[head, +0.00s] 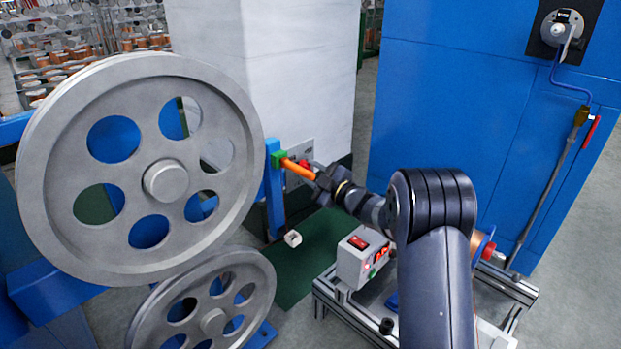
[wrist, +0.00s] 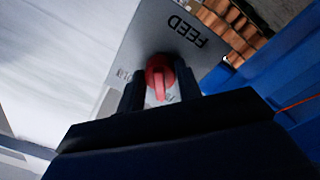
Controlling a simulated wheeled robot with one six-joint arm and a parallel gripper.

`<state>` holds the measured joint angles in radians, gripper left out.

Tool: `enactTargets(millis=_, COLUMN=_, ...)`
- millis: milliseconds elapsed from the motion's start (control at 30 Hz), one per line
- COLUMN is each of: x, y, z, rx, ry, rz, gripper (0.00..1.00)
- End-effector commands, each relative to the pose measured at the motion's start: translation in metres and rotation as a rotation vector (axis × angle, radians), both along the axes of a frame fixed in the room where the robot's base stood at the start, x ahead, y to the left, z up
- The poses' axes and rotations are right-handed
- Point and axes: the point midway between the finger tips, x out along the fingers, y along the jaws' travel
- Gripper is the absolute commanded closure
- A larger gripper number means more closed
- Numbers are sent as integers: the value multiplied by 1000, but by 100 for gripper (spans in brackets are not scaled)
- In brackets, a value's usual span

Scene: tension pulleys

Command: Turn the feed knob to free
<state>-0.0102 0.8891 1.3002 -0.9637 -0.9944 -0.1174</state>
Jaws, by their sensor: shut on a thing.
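The red feed knob (wrist: 158,78) sits on a grey plate (wrist: 150,40) marked FEED, which reads upside down in the wrist view. My gripper (wrist: 161,86) has one dark finger on each side of the knob and is shut on it. Smaller lettering beside and below the knob is partly hidden, so I cannot read the knob's setting. In the head view my gripper (head: 318,176) reaches left to the plate (head: 299,156) on the pale cabinet, with a bit of the red knob (head: 304,165) showing.
Two large grey pulleys (head: 165,182) stand at left. A control box (head: 362,256) sits on a metal frame below my arm. A blue cabinet (head: 450,100) stands behind.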

Motion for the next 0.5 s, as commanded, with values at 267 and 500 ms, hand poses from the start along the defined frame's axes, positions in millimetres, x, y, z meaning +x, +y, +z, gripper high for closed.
enactTargets(millis=267, x=0, y=0, z=0, rx=-39, ry=-38, rz=1, gripper=90)
enactTargets(millis=500, x=0, y=0, z=0, rx=-43, ry=-42, rz=1, gripper=90)
